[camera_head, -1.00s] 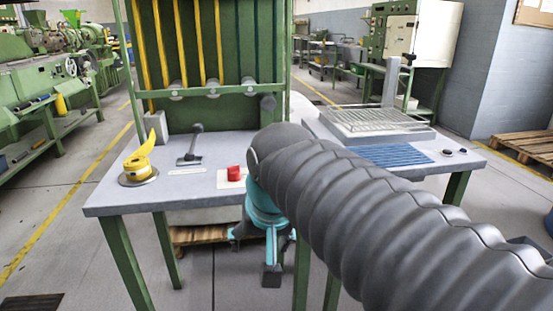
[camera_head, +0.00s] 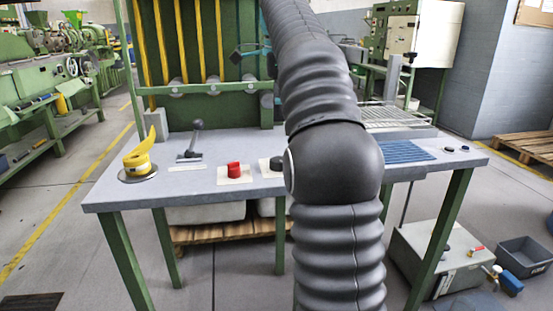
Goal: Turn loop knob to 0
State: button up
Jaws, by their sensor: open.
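A red knob (camera_head: 234,170) stands on a white plate on the grey tabletop. A dark round knob (camera_head: 277,163) sits to its right on another pale plate, partly hidden behind my arm. No label or scale can be read, so I cannot tell which one is the loop knob or where it points. My gripper (camera_head: 241,57) shows only in part, as a teal and dark shape in front of the green panel's upper right. It is open and high above the table, apart from both knobs; my arm hides the rest of it.
The table (camera_head: 105,198) also carries a yellow tape roll (camera_head: 138,162), a black lever (camera_head: 194,140), a wire rack (camera_head: 395,117) and a blue ribbed mat (camera_head: 403,152). The green panel (camera_head: 222,110) with yellow strips rises at the back.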

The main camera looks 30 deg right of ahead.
jog(key=shift+m, duration=0.3)
jog(key=f+b, duration=0.2)
jog(key=f, duration=0.2)
jog(key=f+b, duration=0.1)
jog(key=f, duration=0.4)
jog(key=w+d+f+b, duration=0.1)
jog(key=f+b, duration=0.1)
jog(key=f, duration=0.2)
jog(key=shift+f+b, duration=0.3)
jog(key=shift+f, duration=0.1)
jog(key=c, duration=1.2)
